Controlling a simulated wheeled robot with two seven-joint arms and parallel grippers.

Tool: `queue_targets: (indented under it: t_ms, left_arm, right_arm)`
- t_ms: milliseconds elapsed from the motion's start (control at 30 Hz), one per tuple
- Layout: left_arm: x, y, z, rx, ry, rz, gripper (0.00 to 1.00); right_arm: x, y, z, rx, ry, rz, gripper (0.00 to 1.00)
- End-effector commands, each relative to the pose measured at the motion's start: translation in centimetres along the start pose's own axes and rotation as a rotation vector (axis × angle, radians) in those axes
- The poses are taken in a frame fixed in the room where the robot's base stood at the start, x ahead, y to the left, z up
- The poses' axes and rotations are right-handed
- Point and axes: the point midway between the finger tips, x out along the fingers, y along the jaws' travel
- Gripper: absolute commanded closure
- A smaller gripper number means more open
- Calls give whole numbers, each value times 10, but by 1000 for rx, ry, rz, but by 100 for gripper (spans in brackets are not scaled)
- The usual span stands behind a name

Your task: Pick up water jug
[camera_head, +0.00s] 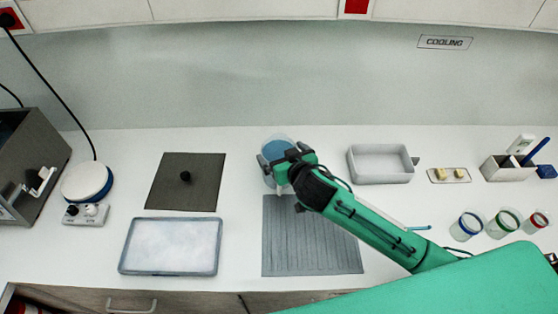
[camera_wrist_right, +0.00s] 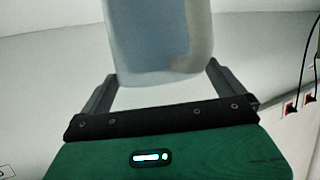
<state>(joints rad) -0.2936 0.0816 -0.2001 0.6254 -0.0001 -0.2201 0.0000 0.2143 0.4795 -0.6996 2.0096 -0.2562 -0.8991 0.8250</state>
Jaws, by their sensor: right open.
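The water jug (camera_head: 277,144) is a clear container with blue contents, standing on the counter behind the grey ribbed mat. It fills the upper middle of the right wrist view (camera_wrist_right: 155,45), where its base and top cannot both be seen. My right gripper (camera_head: 279,163) is at the jug, partly covering it in the head view. In the right wrist view its two dark fingers (camera_wrist_right: 158,84) are apart, one on each side of the jug's lower visible part. I cannot tell if they touch it. My left gripper is not in view.
The grey ribbed mat (camera_head: 310,250) lies in front of the jug. A dark square plate (camera_head: 200,187) and a shallow tray (camera_head: 171,246) are to the left. A grey bin (camera_head: 380,164) is to the right, with several colour-rimmed jars beyond, including a blue-rimmed one (camera_head: 466,226).

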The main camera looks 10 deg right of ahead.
Motion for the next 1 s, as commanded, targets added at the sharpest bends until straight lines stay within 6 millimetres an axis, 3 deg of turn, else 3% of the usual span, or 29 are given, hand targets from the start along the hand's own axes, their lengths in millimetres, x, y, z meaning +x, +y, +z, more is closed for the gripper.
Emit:
queue_targets:
  t_ms: [33, 200, 500, 900, 1000]
  left_arm:
    - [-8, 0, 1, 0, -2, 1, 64]
    - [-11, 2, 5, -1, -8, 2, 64]
    - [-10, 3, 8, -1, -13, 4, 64]
    - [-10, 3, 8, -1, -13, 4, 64]
    - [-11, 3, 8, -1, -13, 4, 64]
  right_arm:
    - [5, 1, -5, -2, 0, 1, 0]
    - [22, 0, -2, 0, -1, 1, 0]
    - [25, 0, -1, 0, 0, 0, 0]
    - [25, 0, -1, 0, -1, 0, 78]
    - [24, 0, -4, 0, 6, -1, 78]
